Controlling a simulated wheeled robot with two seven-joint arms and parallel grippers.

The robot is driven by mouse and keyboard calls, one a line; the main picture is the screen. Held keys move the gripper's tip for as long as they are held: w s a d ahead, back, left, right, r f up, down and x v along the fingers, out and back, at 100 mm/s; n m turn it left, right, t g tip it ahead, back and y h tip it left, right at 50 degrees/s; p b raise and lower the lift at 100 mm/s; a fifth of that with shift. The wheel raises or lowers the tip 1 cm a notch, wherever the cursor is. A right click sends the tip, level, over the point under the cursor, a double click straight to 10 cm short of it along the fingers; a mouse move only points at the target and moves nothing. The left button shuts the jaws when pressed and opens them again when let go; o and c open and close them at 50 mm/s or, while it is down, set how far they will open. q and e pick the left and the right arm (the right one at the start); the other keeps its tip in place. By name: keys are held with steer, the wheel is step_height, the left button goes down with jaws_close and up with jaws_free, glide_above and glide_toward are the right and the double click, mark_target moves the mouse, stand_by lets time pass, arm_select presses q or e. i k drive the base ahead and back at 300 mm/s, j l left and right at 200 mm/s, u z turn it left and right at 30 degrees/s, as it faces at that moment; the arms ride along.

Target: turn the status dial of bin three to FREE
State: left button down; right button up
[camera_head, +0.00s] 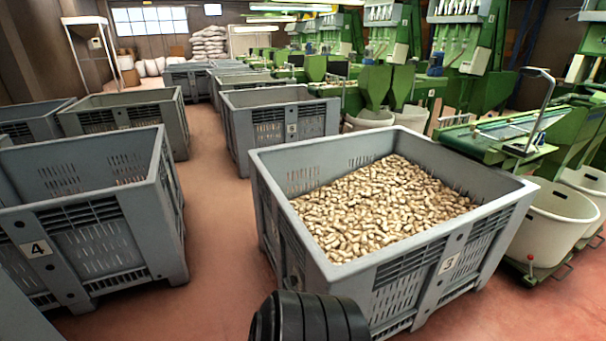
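Bin three is a large grey plastic bin (352,270) at the centre right, filled with many pale cork stoppers (385,205). I cannot make out a status dial on the walls that show. Its lower front left side is partly hidden by a black ribbed rounded part at the bottom edge of the picture. Neither my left gripper nor my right gripper is in view.
An empty grey bin labelled 4 (102,211) stands at the left. More grey bins (280,93) stand behind. Green machines (500,125) and white tubs (545,232) line the right. A reddish floor aisle (215,215) runs clear between bins four and three.

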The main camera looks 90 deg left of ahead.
mark_target(294, 279)
steer(key=u, duration=2.8)
